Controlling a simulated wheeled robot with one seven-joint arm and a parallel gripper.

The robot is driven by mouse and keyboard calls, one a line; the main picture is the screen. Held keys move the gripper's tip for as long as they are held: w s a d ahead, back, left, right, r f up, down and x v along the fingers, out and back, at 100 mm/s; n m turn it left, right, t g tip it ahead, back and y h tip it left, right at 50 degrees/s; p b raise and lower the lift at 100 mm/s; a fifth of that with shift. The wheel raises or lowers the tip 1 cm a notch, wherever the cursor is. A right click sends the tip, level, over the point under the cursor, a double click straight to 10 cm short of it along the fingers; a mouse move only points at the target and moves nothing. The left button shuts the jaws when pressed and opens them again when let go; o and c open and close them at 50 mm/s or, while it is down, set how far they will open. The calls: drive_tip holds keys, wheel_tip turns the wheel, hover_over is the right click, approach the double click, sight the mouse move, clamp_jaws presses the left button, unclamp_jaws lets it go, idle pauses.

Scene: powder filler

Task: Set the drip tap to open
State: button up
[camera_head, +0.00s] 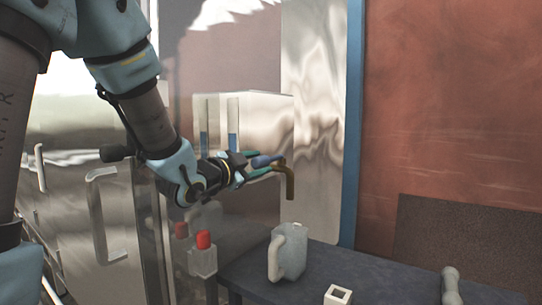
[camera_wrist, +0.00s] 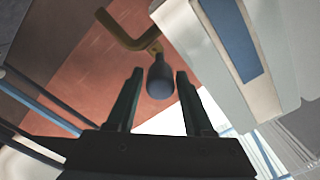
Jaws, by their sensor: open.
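The drip tap shows as a bent brass spout (camera_head: 290,183) at the front of a pale metal box. Its dark blue-grey handle (camera_head: 265,160) sits at the root of the spout. My gripper (camera_head: 258,163) is open, with its green fingers reaching to the handle. In the wrist view the rounded handle (camera_wrist: 160,78) lies between the two fingertips (camera_wrist: 158,73), with a visible gap on each side. The brass spout (camera_wrist: 124,32) bends away above it. I cannot tell how deep the handle sits between the fingers.
A dark table (camera_head: 320,282) below holds a pale mug (camera_head: 290,254), a small white square holder (camera_head: 338,295) and a grey rod-like tool (camera_head: 450,287). A red-topped box (camera_head: 203,256) is at the left. The machine's pale housing (camera_head: 262,115) stands close behind my gripper.

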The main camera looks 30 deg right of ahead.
sight(270, 160)
drive_tip(key=p+x, duration=0.1)
drive_tip(key=x, duration=0.3)
drive_tip(key=shift+d+r, duration=0.1)
drive_tip(key=shift+w+d+p, duration=0.35)
drive_tip(key=shift+d+p, duration=0.05)
drive_tip(key=shift+d, duration=0.15)
drive_tip(key=shift+c, duration=0.3)
clamp_jaws()
idle(0.6)
